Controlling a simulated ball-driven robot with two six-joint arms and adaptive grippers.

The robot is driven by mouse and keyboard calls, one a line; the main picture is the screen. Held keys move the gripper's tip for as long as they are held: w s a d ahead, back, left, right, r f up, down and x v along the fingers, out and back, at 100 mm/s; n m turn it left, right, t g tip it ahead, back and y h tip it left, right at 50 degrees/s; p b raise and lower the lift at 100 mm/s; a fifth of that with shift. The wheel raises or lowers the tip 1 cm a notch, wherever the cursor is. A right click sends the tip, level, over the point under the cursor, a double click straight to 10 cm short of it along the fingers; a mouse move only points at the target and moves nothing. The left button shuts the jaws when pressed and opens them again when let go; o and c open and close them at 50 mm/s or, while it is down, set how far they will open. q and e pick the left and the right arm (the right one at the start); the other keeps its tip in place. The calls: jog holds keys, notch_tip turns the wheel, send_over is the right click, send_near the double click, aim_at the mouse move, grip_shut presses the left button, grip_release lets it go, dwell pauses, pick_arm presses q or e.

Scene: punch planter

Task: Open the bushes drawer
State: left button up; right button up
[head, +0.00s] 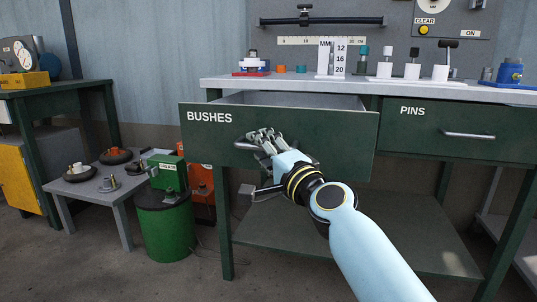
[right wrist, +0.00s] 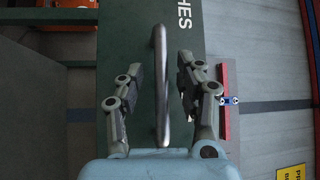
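The dark green drawer marked BUSHES (head: 330,135) stands pulled out part of the way from under the workbench, and its pale inside shows above the front. Its metal bar handle (head: 243,145) is partly hidden by my right gripper (head: 262,138). In the right wrist view the handle (right wrist: 160,85) runs between the two fingers of the right gripper (right wrist: 158,88). The fingers are open, with a gap on each side of the bar. My left gripper is in neither view.
The PINS drawer (head: 450,132) is shut at the right. The bench top (head: 430,90) carries tools, blocks and a ruler. A green bin (head: 163,225) and a low grey table (head: 85,187) stand at the left. Floor in front is partly clear.

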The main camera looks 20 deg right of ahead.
jog(key=v, duration=1.2)
